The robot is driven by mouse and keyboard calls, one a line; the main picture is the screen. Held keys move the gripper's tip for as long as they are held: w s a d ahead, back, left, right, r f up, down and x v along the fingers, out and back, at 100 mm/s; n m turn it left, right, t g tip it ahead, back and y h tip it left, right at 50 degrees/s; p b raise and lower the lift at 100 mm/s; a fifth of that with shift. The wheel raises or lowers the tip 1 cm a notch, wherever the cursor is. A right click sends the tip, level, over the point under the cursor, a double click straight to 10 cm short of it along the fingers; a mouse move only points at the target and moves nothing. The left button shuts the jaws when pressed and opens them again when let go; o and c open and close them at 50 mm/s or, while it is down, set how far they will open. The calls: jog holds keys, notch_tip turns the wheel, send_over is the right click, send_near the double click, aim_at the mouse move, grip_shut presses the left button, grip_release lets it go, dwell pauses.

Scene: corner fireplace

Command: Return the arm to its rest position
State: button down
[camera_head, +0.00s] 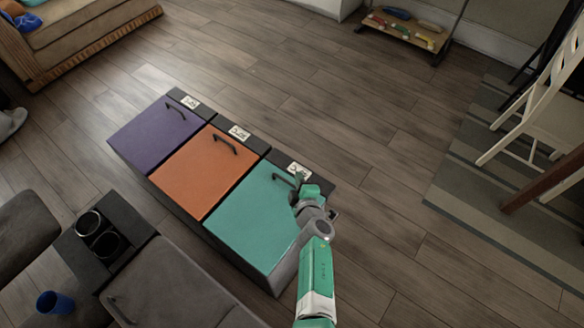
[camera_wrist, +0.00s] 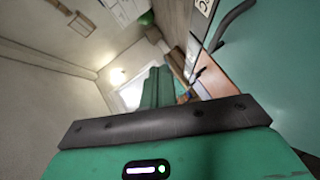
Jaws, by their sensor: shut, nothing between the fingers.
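My arm reaches in from the bottom of the head view, over the right side of the teal lid (camera_head: 250,225). My gripper (camera_head: 299,178) is at the far right part of that lid, close to its dark handle (camera_head: 284,181). I cannot tell whether it touches the handle. In the wrist view the green fingers of my gripper (camera_wrist: 157,85) are together with nothing between them. The teal surface (camera_wrist: 285,75) and a dark handle (camera_wrist: 232,22) show at the right of the wrist view, beside the fingers.
An orange lid (camera_head: 193,178) and a purple lid (camera_head: 150,135) are left of the teal one, all closed. A grey unit with two cup holders (camera_head: 100,232) and a blue cup (camera_head: 52,302) is lower left. A white chair (camera_head: 535,110) stands right. Wooden floor (camera_head: 400,170) is clear between.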

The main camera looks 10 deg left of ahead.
jog(key=shift+s+d+r+p, duration=0.55)
jog(key=shift+d+r, duration=0.1)
jog(key=shift+r, duration=0.1)
